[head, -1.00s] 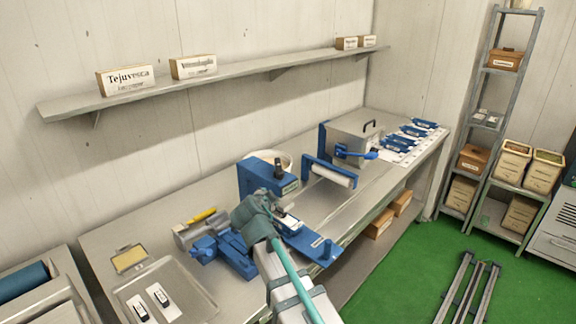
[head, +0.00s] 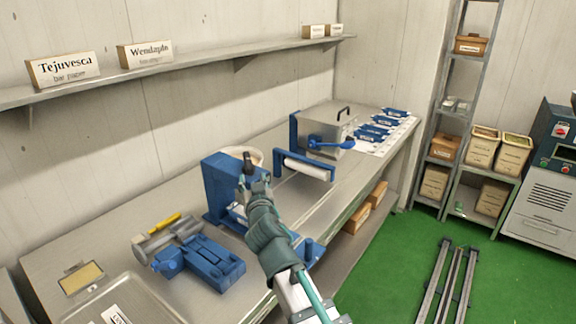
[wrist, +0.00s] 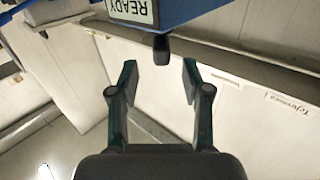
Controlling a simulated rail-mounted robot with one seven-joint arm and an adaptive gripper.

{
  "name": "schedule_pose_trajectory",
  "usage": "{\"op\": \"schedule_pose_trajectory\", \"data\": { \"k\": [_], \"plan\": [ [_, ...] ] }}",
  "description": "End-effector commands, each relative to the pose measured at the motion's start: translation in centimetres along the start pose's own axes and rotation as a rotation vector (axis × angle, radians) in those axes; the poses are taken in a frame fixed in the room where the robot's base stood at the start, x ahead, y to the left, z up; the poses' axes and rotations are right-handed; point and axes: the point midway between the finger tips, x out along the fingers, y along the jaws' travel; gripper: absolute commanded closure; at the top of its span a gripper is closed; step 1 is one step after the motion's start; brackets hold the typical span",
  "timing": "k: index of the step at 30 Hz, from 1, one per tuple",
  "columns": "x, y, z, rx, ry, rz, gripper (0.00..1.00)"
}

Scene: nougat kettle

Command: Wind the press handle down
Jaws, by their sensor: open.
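The blue press (head: 222,190) stands on the steel bench, with a black handle (head: 247,162) upright near its top. In the wrist view the handle's dark knob (wrist: 161,49) shows beside the press's READY plate (wrist: 134,10). My gripper (head: 254,181) is just in front of and below the handle in the head view. In the wrist view my gripper (wrist: 159,78) is open and empty, its two fingers apart. The knob lies ahead, between the lines of the fingers and a little past their tips. The handle's lower part is hidden by my gripper in the head view.
A blue clamp-like device (head: 200,262) lies left of the press, beside a tray (head: 150,300). A roller in a blue frame (head: 305,166) and a steel box with a blue lever (head: 325,130) stand to the right. A wall shelf (head: 180,68) runs above.

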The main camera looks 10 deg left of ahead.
Motion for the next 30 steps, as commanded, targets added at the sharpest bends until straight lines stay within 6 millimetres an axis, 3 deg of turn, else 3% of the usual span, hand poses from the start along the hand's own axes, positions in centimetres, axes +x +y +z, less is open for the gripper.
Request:
{"op": "schedule_pose_trajectory", "data": {
  "k": [5,21,30],
  "plan": [
    [0.9,-0.8,-0.3,-0.024,0.011,-0.017,0.52],
    [9.3,-0.8,-0.4,-0.020,0.008,-0.014,0.52],
    [10.7,-0.7,-0.2,-0.019,0.009,-0.014,0.52]
  ]
}}
